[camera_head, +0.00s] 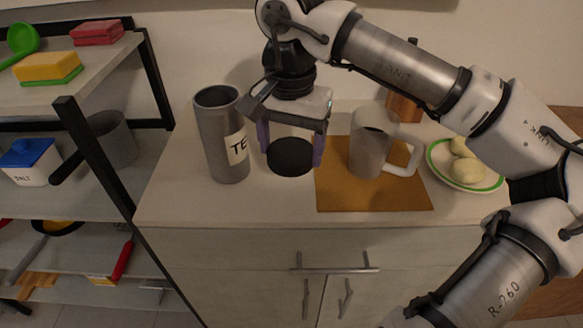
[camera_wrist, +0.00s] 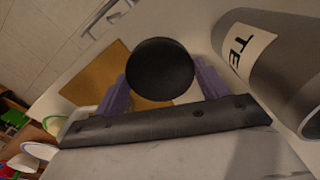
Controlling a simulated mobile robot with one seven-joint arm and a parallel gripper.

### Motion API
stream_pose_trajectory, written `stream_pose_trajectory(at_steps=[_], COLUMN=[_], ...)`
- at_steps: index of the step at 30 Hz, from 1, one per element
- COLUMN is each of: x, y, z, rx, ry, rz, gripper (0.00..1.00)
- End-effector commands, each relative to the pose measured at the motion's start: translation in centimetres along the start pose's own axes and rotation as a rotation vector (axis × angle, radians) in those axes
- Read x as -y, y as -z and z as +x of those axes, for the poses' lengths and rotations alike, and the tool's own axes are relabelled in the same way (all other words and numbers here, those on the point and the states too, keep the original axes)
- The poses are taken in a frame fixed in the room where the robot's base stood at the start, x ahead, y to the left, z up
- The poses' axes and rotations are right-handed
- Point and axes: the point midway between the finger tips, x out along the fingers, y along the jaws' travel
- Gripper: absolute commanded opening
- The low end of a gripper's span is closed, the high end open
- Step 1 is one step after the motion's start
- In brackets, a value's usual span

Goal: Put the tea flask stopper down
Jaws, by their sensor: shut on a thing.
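The tea flask stopper (camera_head: 290,157) is a black round disc between the purple fingers of my gripper (camera_head: 291,150). It also shows as a dark disc in the wrist view (camera_wrist: 160,67), with a finger of my gripper (camera_wrist: 162,88) on either side. My gripper is shut on it, just above or at the counter; I cannot tell whether the stopper touches the surface. The grey tea flask (camera_head: 222,140), open at the top and labelled "TE", stands upright to the left, apart from the stopper. The flask is at the right in the wrist view (camera_wrist: 275,70).
The light counter (camera_head: 170,200) has bare room in front of the flask. A brown board (camera_head: 375,198) bears a grey mug (camera_head: 368,150) to the right of the stopper. A green-rimmed plate (camera_head: 437,165) with pale round items lies farther right. A shelf rack (camera_head: 100,175) stands at the left.

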Motion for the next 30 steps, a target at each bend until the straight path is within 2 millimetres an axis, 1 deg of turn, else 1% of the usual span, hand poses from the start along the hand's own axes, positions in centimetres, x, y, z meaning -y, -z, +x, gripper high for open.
stream_pose_trajectory(at_steps=[1, 8, 12, 15, 22, 26, 27, 30], x=[-0.1, 0.0, 0.0, 0.0, 0.0, 0.0, 0.0, 0.0], y=[0.0, 0.0, 0.0, 0.0, 0.0, 0.0, 0.0, 0.0], z=[0.6, 2.3, 4.4, 5.5, 5.6, 6.1, 6.0, 5.9], rx=[0.000, 0.000, 0.001, 0.000, -0.001, -0.001, -0.001, -0.001], ry=[-0.001, -0.001, -0.001, 0.001, 0.000, 0.000, 0.000, 0.000], rz=[0.000, 0.001, 0.001, 0.001, 0.001, 0.001, 0.001, 0.001], gripper=[0.53, 0.53, 0.53, 0.53, 0.53, 0.53, 0.74, 0.87])
